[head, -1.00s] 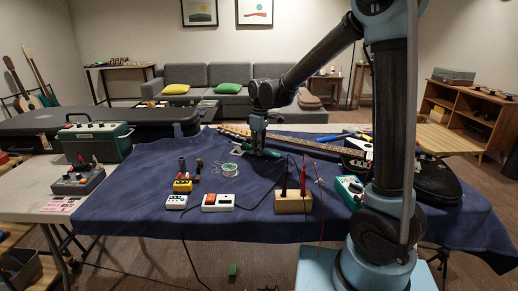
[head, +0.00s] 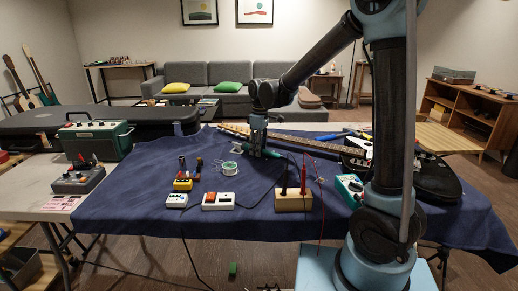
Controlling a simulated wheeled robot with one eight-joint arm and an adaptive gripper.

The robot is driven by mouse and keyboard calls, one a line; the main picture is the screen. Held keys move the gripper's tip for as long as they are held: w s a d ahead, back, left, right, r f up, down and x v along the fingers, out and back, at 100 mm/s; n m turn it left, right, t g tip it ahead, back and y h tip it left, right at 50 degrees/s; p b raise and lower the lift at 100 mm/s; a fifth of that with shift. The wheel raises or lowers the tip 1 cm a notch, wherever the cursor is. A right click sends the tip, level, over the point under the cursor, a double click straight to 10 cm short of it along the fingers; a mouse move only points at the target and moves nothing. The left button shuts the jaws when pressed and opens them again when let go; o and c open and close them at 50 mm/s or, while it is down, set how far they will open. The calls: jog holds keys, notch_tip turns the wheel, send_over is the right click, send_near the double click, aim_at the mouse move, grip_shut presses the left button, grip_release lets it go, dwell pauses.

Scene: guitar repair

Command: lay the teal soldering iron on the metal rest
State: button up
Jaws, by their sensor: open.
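The teal soldering iron (head: 271,153) lies at the middle of the blue-covered table, close to the guitar neck. A dark cord runs from its right end. My gripper (head: 257,152) points down over the iron's left part, with its fingers open. The gripper hides that end, and I cannot tell whether the fingers touch the iron.
An electric guitar (head: 310,143) lies along the back. Cloth at front left is clear.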

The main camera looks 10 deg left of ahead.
notch_tip(320, 180, up, 12)
jog(key=shift+d, duration=0.35)
dwell(0.4)
jog(key=shift+s+f, duration=0.1)
jog(key=shift+s, duration=0.05)
